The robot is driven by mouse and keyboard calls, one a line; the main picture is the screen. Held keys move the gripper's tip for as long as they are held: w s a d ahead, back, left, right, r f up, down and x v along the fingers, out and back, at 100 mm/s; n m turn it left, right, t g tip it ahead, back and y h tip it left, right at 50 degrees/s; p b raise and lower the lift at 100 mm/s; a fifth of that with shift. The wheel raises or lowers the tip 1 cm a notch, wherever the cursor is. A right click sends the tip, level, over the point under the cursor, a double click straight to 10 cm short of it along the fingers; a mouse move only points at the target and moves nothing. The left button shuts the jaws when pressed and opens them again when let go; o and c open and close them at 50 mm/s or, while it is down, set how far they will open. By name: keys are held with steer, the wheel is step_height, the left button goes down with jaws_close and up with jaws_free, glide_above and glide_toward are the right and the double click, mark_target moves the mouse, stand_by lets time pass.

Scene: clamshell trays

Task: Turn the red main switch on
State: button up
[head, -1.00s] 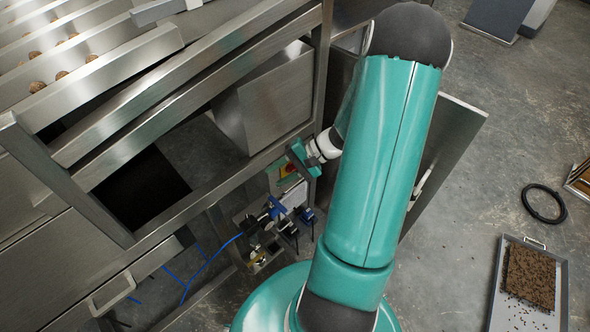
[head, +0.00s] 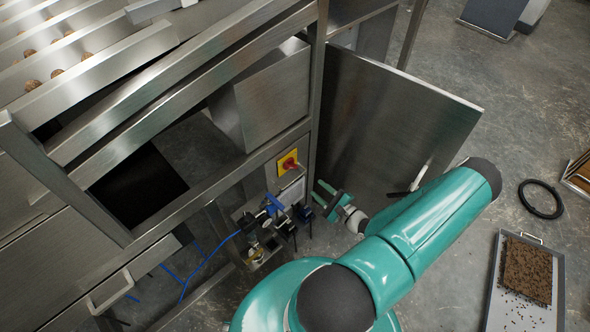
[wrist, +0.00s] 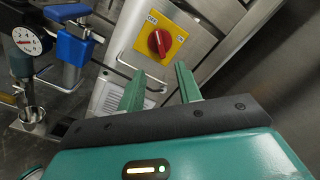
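The red main switch (head: 288,163) is a round red knob on a yellow plate, on the steel cabinet's front frame. In the wrist view the knob (wrist: 159,42) has its grip ridge roughly upright in the picture, pointing near the upper of two small labels that I cannot read for sure. My gripper (head: 319,193) is right of and below the switch in the head view, apart from it. In the wrist view its two green fingers stand apart with nothing between them, and the knob shows beyond the fingertips (wrist: 157,80).
An open steel door (head: 395,120) stands to the right of my gripper. Blue-handled valves (head: 273,203) and a pressure gauge (wrist: 28,41) are left of it. A tray (head: 555,290) with brown granules and a black ring (head: 541,199) lie on the floor at right.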

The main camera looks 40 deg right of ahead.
mark_target(293, 168)
steer(key=w, duration=1.3)
steer(key=shift+a, duration=0.25)
steer(key=shift+c, duration=0.2)
jaws_close()
